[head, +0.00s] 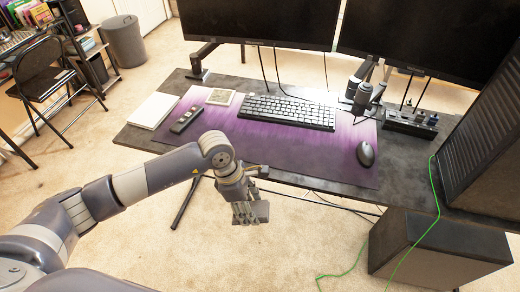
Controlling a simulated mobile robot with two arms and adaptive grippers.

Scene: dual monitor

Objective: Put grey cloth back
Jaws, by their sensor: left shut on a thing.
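My left gripper (246,214) is in front of the desk's near edge, lower than the desk top, pointing down. It is shut on a small grey flat piece, which looks like the grey cloth (262,211) and shows at the right side of the fingers. The fingers hide part of it. My right gripper is not in view.
The desk (409,172) bears a purple mat (300,150), keyboard (288,111), mouse (365,153), remote (186,119), pale square (220,96) and white book (153,110). Monitors (440,35) stand behind. A black box (435,245) and green cable (434,190) are right.

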